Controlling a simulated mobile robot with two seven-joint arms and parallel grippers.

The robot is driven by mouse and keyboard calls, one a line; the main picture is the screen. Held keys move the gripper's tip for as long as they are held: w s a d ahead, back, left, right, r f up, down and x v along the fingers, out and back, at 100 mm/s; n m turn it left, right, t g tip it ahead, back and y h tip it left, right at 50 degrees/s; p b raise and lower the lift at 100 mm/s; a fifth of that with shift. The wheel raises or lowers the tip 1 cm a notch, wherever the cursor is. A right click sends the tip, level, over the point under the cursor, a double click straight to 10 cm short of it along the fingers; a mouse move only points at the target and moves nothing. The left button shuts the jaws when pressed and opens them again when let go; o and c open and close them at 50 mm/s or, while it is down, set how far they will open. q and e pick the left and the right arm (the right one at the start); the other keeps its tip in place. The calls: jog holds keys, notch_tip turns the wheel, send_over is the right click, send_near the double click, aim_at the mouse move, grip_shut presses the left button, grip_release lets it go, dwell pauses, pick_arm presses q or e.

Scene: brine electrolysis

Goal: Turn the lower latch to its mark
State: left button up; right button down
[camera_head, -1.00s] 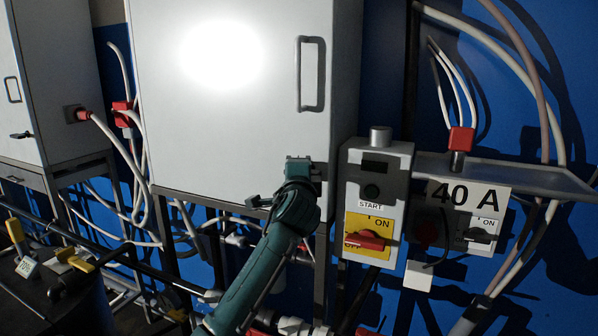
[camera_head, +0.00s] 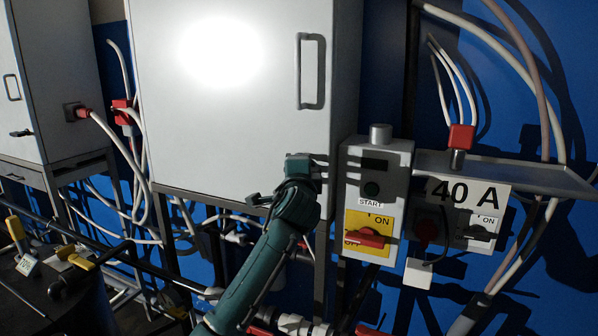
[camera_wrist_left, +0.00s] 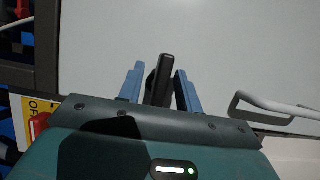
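A dark latch handle (camera_wrist_left: 164,75) stands out from the pale cabinet door in the left wrist view, between my left gripper's two blue fingers (camera_wrist_left: 158,90). The fingers are apart on either side of it; narrow gaps seem to show and no firm contact is clear. In the head view my left gripper (camera_head: 322,169) is at the lower right edge of the large cabinet door (camera_head: 220,130), its two fingers pointing right, one above the other. The latch cannot be made out there, and its mark is not visible. My right gripper is not in view.
The door's grey handle (camera_head: 312,72) is above my gripper. A control box (camera_head: 375,195) with a red switch (camera_head: 366,237) stands close to the right. A 40 A panel (camera_head: 468,192) and cables are beyond it. Pipes (camera_head: 185,283) run below.

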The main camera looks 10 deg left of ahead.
pick_arm(q)
jog(key=shift+s, duration=0.1)
jog(key=s+d+b, duration=0.2)
jog(key=s, duration=1)
jog(key=shift+s+d+b, duration=0.3)
jog(key=shift+s+b, duration=0.05)
jog(key=shift+b, duration=0.05)
jog(key=s+f+n+g+h, duration=0.2)
jog(key=f, duration=1.1)
jog(key=s+f+n+g+h, duration=0.2)
jog(key=s+f, duration=0.1)
jog(key=f, duration=0.9)
jog(key=s+a+f+n+g+h, duration=0.2)
jog(key=s+f+n, duration=0.7)
jog(key=s+f, duration=1.2)
jog(key=shift+s+a+g, duration=0.4)
jog(key=shift+s+g, duration=0.3)
jog(key=shift+s, duration=0.3)
